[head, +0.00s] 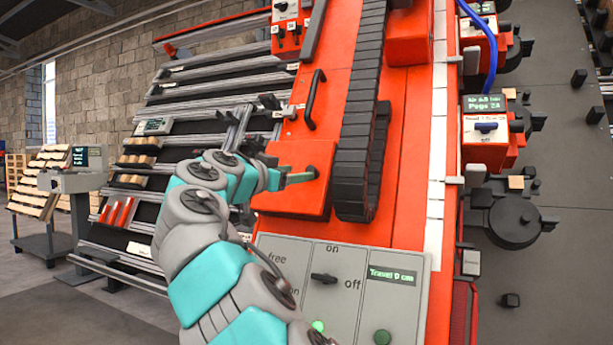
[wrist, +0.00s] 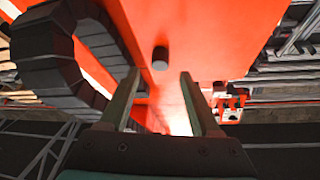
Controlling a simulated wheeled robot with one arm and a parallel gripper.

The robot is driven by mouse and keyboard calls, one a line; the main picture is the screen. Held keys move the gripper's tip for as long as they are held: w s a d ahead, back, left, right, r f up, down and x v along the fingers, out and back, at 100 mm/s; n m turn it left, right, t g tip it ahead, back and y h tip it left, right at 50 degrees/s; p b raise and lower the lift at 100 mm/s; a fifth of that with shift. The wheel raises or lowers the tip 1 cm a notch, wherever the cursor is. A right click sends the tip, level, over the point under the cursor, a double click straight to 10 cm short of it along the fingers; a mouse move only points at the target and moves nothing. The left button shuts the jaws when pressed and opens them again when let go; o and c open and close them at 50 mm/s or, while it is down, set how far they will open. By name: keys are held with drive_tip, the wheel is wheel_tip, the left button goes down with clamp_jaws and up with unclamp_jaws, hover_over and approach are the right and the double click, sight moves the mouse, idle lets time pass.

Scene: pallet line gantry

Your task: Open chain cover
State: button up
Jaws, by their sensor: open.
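A black cable chain (head: 360,115) runs down the orange gantry beam and curls at its lower end; it also shows at the left of the wrist view (wrist: 55,45). Just left of it is an orange box-shaped cover (head: 318,155), which looks shut. A black bar handle (head: 315,100) stands above it on the beam. My gripper (head: 312,174) is at the box's front. In the wrist view my gripper (wrist: 160,74) is open and empty, with a dark round knob (wrist: 160,58) on the orange surface beyond the fingertips. I cannot tell whether the fingers touch anything.
A grey control panel (head: 340,285) with a switch and display sits below the box. A white-and-red unit (head: 487,130) with black round parts is on the right. A slanted rack (head: 165,150) and a grey pedestal (head: 72,182) stand left. Open floor lies lower left.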

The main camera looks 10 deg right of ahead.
drive_tip(key=shift+p+x, duration=0.45)
drive_tip(key=shift+x, duration=2.5)
drive_tip(key=shift+f, duration=0.1)
clamp_jaws()
